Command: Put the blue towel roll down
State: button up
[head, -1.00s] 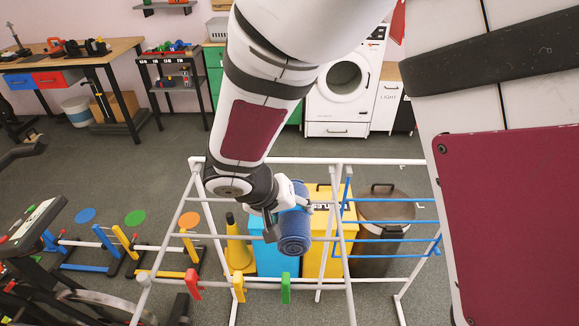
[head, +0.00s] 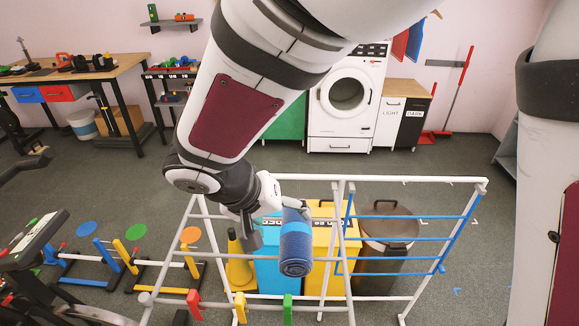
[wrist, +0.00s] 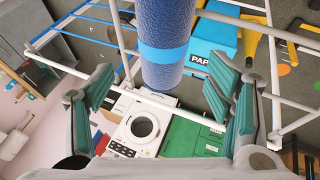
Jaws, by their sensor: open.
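The blue towel roll (head: 296,248) is a rolled blue towel with its spiral end facing the head camera. In the head view it appears at the drying rack's bars; I cannot tell what bears its weight. My gripper (head: 270,222) is just to its upper left, with its jaws open. In the wrist view the roll (wrist: 166,45) has a lighter blue band and sits at the top, beyond and between the spread green-padded fingers (wrist: 160,92). Neither finger appears to press on it there. The white drying rack (head: 400,180) has blue bars on its right part.
Blue (head: 280,272) and yellow (head: 322,275) bins and a brown lidded bin (head: 385,225) stand behind the rack. A yellow cone (head: 240,268) is to their left. Red, yellow and green pegs hang on the front bar. Exercise gear (head: 40,240) fills the left side.

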jog(key=s+d+r+g+y, duration=0.1)
jog(key=s+d+r, duration=0.4)
jog(key=d+r, duration=0.6)
jog(key=s+d+r+t+y, duration=0.1)
jog(key=s+d+r+y, duration=0.2)
jog(key=s+d, duration=0.6)
jog(key=shift+s+d+m+t, duration=0.2)
jog(key=shift+d+m+t, duration=0.1)
jog(key=shift+d+t, duration=0.15)
dwell(0.4)
